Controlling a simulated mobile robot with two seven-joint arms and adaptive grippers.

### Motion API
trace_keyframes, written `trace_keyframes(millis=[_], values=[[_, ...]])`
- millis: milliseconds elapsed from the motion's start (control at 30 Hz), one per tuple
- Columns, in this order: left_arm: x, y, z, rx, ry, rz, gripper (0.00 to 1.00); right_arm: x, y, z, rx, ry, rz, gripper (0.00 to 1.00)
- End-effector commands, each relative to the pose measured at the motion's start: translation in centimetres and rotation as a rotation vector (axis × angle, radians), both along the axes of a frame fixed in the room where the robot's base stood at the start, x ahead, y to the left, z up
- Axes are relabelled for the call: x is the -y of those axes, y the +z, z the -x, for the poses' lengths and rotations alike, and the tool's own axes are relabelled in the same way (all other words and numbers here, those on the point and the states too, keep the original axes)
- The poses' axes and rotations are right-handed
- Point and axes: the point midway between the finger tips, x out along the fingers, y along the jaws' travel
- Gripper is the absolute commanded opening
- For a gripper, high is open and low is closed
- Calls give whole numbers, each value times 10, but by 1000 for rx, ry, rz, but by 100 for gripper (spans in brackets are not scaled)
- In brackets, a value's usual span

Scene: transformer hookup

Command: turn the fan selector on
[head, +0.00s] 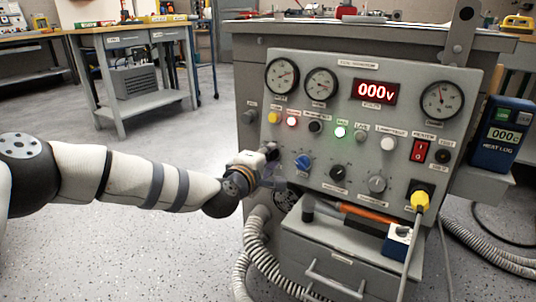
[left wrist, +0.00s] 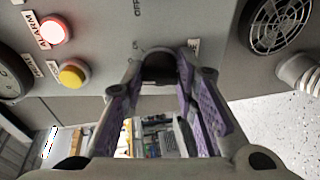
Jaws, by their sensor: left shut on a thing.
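My left gripper (head: 270,168) is at the left side of the grey control panel (head: 440,150). In the left wrist view its purple-padded fingers (left wrist: 160,75) are closed around a dark knob (left wrist: 158,64) on the panel face, which seems to be the fan selector. An "OFF" label shows above it in that view. The gripper hides most of the knob in the head view, and which way its pointer faces cannot be seen. My right gripper is not in view.
A blue knob (head: 303,161) is just right of the gripper, with a black knob (head: 338,172) beyond. Above are a yellow button (head: 273,118) and a lit red alarm lamp (head: 291,121). A fan grille (left wrist: 280,25) is nearby. A drawer box and grey hose (head: 256,250) are below.

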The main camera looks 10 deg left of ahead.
Motion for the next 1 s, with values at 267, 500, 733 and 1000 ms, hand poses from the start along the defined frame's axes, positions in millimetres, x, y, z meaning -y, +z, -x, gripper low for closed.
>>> trace_keyframes(millis=[267, 500, 733, 1000], values=[[-1, 0, 0, 88, -43, -244, 0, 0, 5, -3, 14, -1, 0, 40], [-2, -1, 0, 159, -78, -439, 0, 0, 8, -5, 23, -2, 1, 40], [-2, -1, 0, 213, -103, -585, 0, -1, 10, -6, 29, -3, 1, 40], [-3, -2, -1, 251, -121, -688, 0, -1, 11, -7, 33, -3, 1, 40]])
